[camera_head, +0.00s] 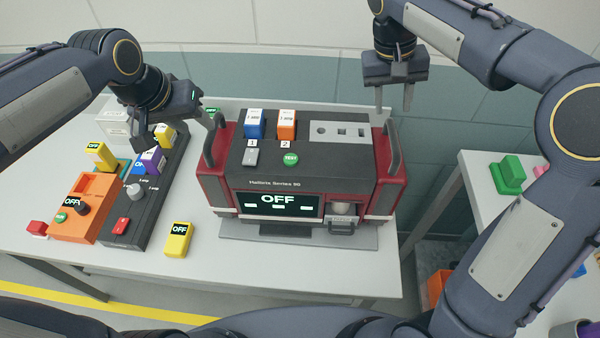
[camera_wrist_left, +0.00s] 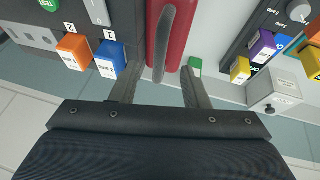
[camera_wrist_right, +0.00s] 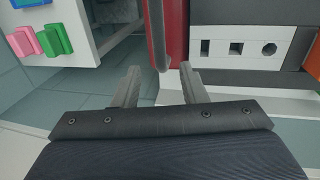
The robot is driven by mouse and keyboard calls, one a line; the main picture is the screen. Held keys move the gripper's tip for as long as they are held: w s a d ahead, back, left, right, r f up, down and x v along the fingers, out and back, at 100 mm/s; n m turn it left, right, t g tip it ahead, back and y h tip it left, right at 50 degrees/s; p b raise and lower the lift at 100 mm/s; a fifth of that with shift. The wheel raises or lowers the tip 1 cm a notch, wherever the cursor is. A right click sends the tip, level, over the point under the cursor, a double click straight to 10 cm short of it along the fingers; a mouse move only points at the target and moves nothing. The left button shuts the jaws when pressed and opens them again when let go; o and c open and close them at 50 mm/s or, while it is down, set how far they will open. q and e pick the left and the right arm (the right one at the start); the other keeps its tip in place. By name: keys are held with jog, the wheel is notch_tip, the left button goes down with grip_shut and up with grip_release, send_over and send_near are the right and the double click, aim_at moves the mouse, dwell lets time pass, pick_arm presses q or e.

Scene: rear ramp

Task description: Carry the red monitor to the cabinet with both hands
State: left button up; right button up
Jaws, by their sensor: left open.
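The red monitor (camera_head: 293,210) sits on a table, with a dark top, red sides, a screen reading OFF and an upright grey handle on each side. My left gripper (camera_head: 178,133) is open beside the left handle (camera_head: 213,140). In the left wrist view this handle (camera_wrist_left: 161,45) lies ahead between the open fingers (camera_wrist_left: 160,88); I see no grip on it. My right gripper (camera_head: 394,100) is open, above and behind the right handle (camera_head: 392,145). In the right wrist view the red side (camera_wrist_right: 174,30) and handle lie ahead between the fingers (camera_wrist_right: 157,85). The cabinet cannot be identified.
A dark control box (camera_head: 150,205) and an orange box (camera_head: 82,212) stand left of the monitor. A yellow block (camera_head: 178,239) lies near its front left. A second table (camera_head: 480,175) with a green block (camera_head: 508,174) stands at the right, across a gap.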

aim_at(209, 135)
pick_arm(q)
jog(key=shift+x, duration=3.85)
pick_arm(e)
jog(key=shift+d+f, duration=0.25)
jog(key=shift+f, duration=1)
jog(key=shift+d+f, duration=0.25)
jog(key=shift+f, duration=1.05)
jog(key=shift+d+f, duration=0.25)
jog(key=shift+f, duration=1)
pick_arm(q)
grip_shut()
pick_arm(e)
grip_shut()
